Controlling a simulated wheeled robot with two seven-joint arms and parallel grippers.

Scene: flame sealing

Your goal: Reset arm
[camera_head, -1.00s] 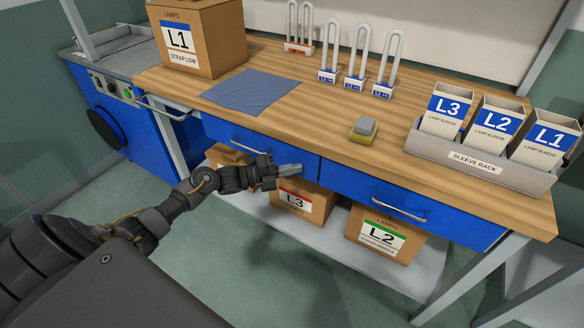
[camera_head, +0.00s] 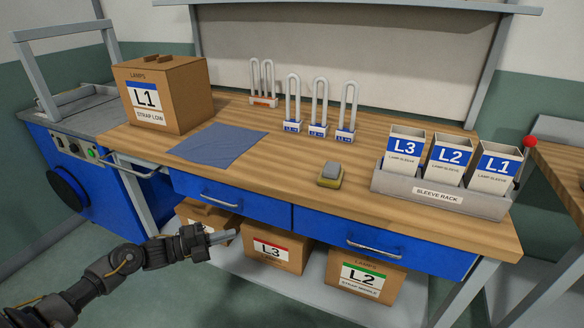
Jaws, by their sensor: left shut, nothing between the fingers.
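My left gripper (camera_head: 221,237) is shut and empty. It is low in front of the workbench, below the left blue drawer (camera_head: 218,200) and just left of the L3 box in the picture. It appears apart from the bench. My left arm comes in from the lower left. My right gripper does not show in the head view.
On the wooden bench (camera_head: 270,185) are an L1 box (camera_head: 165,97), a blue cloth (camera_head: 217,144), several U-shaped lamps (camera_head: 319,108), a yellow-grey block (camera_head: 330,174) and a sleeve rack (camera_head: 438,196). Boxes L3 (camera_head: 273,248) and L2 (camera_head: 362,278) sit on the lower shelf.

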